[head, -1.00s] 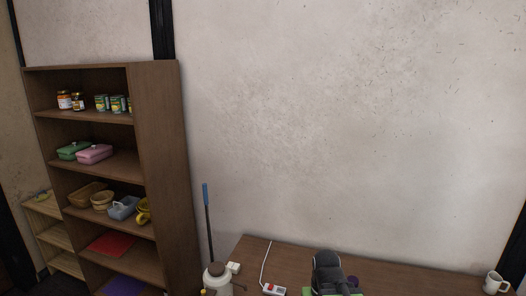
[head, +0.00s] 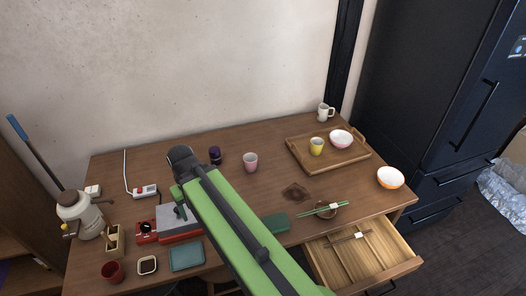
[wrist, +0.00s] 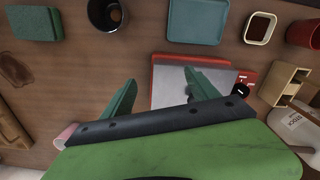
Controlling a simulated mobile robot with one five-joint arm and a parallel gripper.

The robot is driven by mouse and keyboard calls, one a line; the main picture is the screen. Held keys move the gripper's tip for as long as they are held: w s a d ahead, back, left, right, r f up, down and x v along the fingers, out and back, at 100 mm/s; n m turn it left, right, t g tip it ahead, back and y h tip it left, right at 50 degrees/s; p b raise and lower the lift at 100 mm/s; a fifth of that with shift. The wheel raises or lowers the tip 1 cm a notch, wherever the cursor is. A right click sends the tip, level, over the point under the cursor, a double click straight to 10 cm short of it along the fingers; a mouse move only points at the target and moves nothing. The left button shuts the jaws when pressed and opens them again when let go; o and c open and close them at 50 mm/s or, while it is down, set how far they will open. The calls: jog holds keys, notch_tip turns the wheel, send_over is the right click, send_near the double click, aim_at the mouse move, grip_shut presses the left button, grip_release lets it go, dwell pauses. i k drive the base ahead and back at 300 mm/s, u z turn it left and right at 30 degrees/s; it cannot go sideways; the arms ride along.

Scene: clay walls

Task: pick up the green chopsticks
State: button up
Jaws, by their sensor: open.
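The green chopsticks (head: 322,209) lie in the head view near the table's front edge, right of centre. In the head view my green arm hides most of the gripper.
An open drawer (head: 390,264) juts out below the chopsticks, holding thin sticks. A green case (head: 273,225) lies left of them. A wooden tray (head: 299,155) with a yellow cup and pink bowl stands behind; an orange bowl (head: 390,178) is at right. Several containers crowd the left side.

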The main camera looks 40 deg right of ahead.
aim_at(334, 205)
jog(key=z, duration=1.5)
jog(key=k, duration=1.3)
jog(key=z, duration=0.1)
